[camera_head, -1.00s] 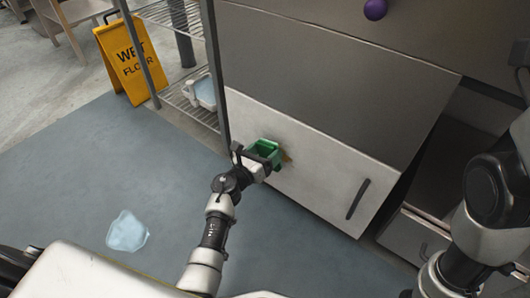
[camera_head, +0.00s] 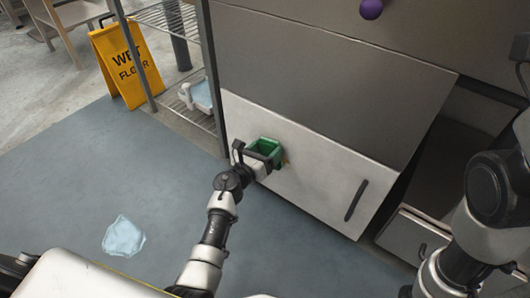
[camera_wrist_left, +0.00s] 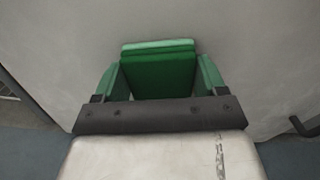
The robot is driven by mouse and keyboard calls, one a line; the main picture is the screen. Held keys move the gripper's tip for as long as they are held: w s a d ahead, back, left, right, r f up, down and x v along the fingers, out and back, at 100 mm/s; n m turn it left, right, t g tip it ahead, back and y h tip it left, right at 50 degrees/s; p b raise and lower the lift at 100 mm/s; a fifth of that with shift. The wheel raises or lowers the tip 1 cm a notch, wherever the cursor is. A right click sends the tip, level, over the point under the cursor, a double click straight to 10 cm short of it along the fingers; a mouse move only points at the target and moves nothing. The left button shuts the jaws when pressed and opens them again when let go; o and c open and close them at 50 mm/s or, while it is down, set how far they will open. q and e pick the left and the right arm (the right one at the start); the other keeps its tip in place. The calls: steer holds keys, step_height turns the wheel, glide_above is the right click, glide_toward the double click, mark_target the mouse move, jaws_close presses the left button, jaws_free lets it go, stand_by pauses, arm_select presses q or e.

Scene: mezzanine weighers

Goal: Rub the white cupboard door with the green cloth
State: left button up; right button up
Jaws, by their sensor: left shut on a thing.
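The white cupboard door (camera_head: 318,187) has a dark vertical handle (camera_head: 356,200) near its right edge. A small yellow-brown mark (camera_head: 286,160) shows on the door just right of the gripper. My right arm is at the right edge, its gripper not seen.
A yellow wet floor sign (camera_head: 125,64) stands beside a wire shelf rack (camera_head: 172,112) left of the cupboard. A pale blue puddle-like patch (camera_head: 124,237) lies on the blue-grey floor. A purple ball (camera_head: 371,8) is above. Open floor lies to the left.

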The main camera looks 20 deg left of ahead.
mark_target(292, 157)
arm_select(q)
steer(key=shift+d, duration=0.15)
steer(key=shift+s+d, duration=0.4)
steer(key=shift+d, duration=0.65)
steer(key=shift+s+d, duration=0.35)
steer(key=shift+d, duration=0.7)
steer(key=shift+s+d, duration=0.4)
steer(key=shift+d, duration=0.65)
steer(key=shift+s+d, duration=0.1)
steer(key=shift+s, duration=0.05)
steer(key=shift+w+a+r, duration=0.1)
steer(key=shift+w+a, duration=0.35)
steer(key=shift+a, duration=0.45)
steer(key=shift+w+a+r, duration=0.1)
steer(key=shift+w+a, duration=0.3)
steer(key=shift+a, duration=0.45)
steer(key=shift+w+a, duration=0.3)
steer(key=shift+a, duration=0.55)
steer(key=shift+w+a, duration=0.25)
steer(key=shift+a, duration=0.6)
steer(key=shift+f, duration=0.1)
steer(key=shift+p+v, duration=0.3)
steer(key=shift+v, duration=2.75)
